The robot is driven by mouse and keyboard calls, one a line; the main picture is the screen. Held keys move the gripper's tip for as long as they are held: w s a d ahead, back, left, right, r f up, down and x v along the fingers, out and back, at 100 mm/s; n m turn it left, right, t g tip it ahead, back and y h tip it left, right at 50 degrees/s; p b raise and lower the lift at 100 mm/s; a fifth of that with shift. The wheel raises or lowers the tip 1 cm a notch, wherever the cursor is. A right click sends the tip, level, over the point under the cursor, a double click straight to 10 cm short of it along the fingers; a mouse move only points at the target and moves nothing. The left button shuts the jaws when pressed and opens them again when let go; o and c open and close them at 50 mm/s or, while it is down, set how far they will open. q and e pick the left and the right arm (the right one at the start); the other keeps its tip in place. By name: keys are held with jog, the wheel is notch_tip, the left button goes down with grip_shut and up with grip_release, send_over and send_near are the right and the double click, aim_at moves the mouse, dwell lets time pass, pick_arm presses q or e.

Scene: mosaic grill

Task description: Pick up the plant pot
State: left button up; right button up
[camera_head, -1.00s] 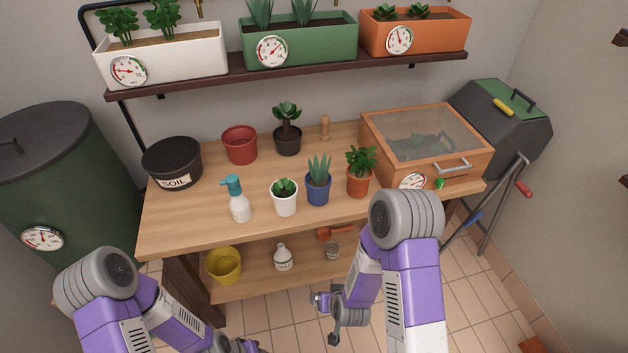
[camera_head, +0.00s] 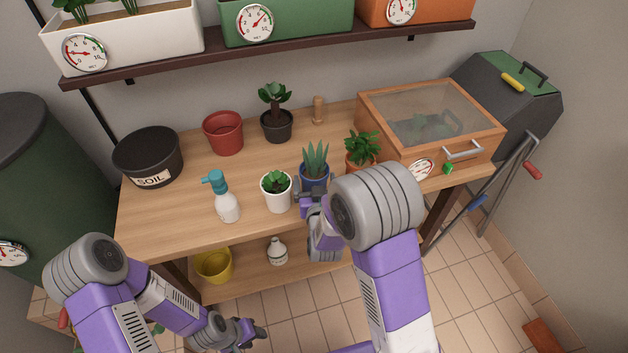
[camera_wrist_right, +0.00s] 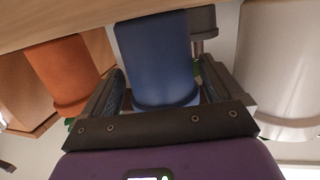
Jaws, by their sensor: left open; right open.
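A blue plant pot (camera_head: 314,173) with a spiky plant stands upright on the wooden table; it also shows in the right wrist view (camera_wrist_right: 155,55). My right gripper (camera_head: 311,194) is open at its front, and in the right wrist view the pot sits between the two fingers, with gaps beside it. A white pot (camera_head: 276,199) stands to its left. A terracotta pot (camera_head: 357,163) stands to its right, partly hidden by my arm. A dark pot (camera_head: 277,127) and an empty red pot (camera_head: 223,133) stand behind. My left gripper (camera_head: 250,334) is open and empty, low in front of the table.
A spray bottle (camera_head: 227,207) and a black soil tub (camera_head: 148,157) stand on the left of the table (camera_head: 175,219). A wooden glass-topped box (camera_head: 366,105) is at the right. A yellow pot (camera_head: 213,265) and a white bottle (camera_head: 277,251) are on the lower shelf.

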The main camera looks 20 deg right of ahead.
jog(key=shift+x, duration=0.95)
jog(key=c, duration=1)
jog(key=shift+o, duration=0.2)
jog(key=shift+r, duration=0.1)
